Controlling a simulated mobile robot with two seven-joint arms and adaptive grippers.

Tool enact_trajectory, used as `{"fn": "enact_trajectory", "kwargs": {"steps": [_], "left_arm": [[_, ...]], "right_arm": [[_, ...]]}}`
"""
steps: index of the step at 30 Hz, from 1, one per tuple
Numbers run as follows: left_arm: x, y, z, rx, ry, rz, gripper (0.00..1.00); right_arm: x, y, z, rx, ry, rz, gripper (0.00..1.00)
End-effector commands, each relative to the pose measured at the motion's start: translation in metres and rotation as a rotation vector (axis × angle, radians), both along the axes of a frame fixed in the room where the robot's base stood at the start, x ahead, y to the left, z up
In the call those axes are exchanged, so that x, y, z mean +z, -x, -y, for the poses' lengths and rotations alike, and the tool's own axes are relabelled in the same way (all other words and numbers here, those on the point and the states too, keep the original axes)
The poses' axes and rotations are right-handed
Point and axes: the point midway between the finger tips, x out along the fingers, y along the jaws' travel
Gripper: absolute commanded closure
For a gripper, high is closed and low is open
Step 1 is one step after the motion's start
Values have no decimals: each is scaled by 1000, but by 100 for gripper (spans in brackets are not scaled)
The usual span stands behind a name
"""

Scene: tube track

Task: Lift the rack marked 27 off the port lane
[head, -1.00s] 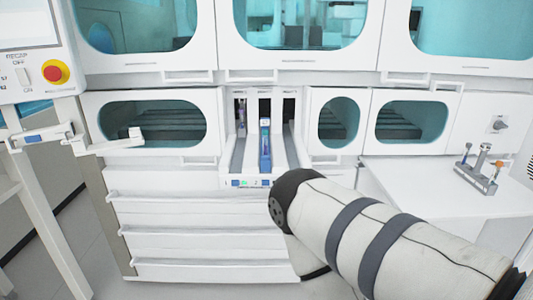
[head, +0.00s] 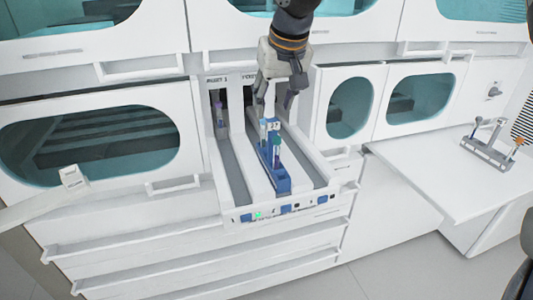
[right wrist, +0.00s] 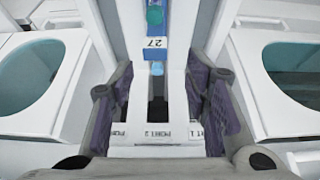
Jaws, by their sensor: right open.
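The rack marked 27 is a narrow blue rack (head: 275,172) in the middle lane of the white track (head: 240,215), with several capped tubes upright in it. In the right wrist view its label "27" (right wrist: 155,43) shows upside down, between a teal cap and a light blue cap. My right gripper (head: 273,101) points down over the far end of the lane, beyond the rack. Its fingers (right wrist: 163,100) are apart and empty, either side of the lane in the wrist view. I cannot tell its exact height above the rack. My left gripper is not in view.
The right lane (head: 308,155) looks empty. White cabinet walls with windows flank the track. A side table (head: 445,170) at right carries a small grey tube holder (head: 488,153).

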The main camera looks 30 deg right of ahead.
Motion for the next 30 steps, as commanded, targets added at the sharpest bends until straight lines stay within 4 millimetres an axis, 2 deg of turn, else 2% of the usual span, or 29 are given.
{"fn": "enact_trajectory", "kwargs": {"steps": [3,6,11,16,19,26,30], "left_arm": [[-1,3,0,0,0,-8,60],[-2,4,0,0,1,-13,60],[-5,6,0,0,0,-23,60],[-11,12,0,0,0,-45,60],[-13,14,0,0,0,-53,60],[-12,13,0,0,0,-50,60],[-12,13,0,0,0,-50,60]], "right_arm": [[-29,-9,3,-1,0,-13,57],[-49,-18,4,0,-1,-14,57],[-69,-26,7,1,0,-12,57],[-102,-38,12,1,-1,-16,57],[-111,-43,13,1,0,-12,57],[-109,-44,13,2,0,-5,57],[-109,-44,13,3,0,-5,88]]}}
